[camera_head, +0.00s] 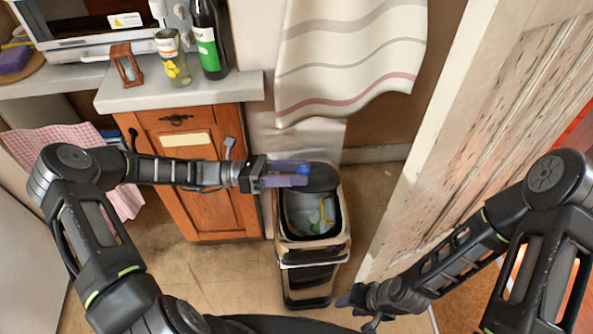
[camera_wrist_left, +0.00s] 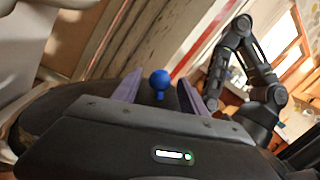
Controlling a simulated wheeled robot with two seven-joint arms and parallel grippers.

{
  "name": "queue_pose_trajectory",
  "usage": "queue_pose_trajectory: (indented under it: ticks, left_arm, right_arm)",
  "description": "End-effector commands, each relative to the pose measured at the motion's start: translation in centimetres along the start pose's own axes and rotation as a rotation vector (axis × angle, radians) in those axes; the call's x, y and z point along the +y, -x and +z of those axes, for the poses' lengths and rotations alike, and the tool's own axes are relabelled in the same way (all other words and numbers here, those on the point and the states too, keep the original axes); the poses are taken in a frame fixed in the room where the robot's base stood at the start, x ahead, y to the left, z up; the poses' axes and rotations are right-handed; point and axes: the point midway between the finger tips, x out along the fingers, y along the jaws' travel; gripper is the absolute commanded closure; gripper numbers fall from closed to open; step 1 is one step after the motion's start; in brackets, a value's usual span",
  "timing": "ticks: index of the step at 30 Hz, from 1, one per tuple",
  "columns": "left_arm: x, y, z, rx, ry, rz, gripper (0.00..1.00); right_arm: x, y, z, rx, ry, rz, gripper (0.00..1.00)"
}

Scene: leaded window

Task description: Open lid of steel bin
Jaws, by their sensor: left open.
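The steel bin (camera_head: 282,243) stands on the floor in the middle of the head view. Its dark lid (camera_head: 323,178) is raised at the back, and the inside shows with some yellow and green contents. A blue knob (camera_head: 302,169) sits on the lid. My left gripper (camera_head: 303,179) is open at the lid's left. In the left wrist view the knob (camera_wrist_left: 159,79) stands between the two purple fingers, with gaps to each side. My right gripper (camera_head: 351,300) is low, right of the bin's foot; its jaw opening is unclear.
A wooden cabinet (camera_head: 183,135) with a grey worktop stands left of the bin. A jar (camera_head: 173,62), a green-labelled bottle (camera_head: 208,45) and an hourglass (camera_head: 127,67) stand on it. A striped cloth (camera_head: 345,60) hangs behind the bin. A worn door (camera_head: 470,130) is at the right.

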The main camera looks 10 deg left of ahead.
Motion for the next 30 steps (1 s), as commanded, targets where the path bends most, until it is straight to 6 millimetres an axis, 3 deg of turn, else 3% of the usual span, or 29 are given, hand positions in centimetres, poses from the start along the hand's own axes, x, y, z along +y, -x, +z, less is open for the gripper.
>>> queue_pose_trajectory:
  ticks: [8, 21, 30]
  left_arm:
    - [0.1, 0.9, -0.1, 0.001, -0.001, 0.003, 0.49]
    - [0.1, 7.3, -0.1, 0.000, -0.001, 0.002, 0.49]
    - [0.0, 7.8, 0.0, 0.000, 0.000, 0.000, 0.49]
  right_arm:
    - [0.1, -0.1, 0.0, 0.000, 0.000, 0.000, 0.64]
    - [0.3, -0.8, 0.0, 0.000, 0.000, 0.000, 0.64]
    - [0.3, -0.8, 0.0, 0.000, 0.000, 0.000, 0.64]
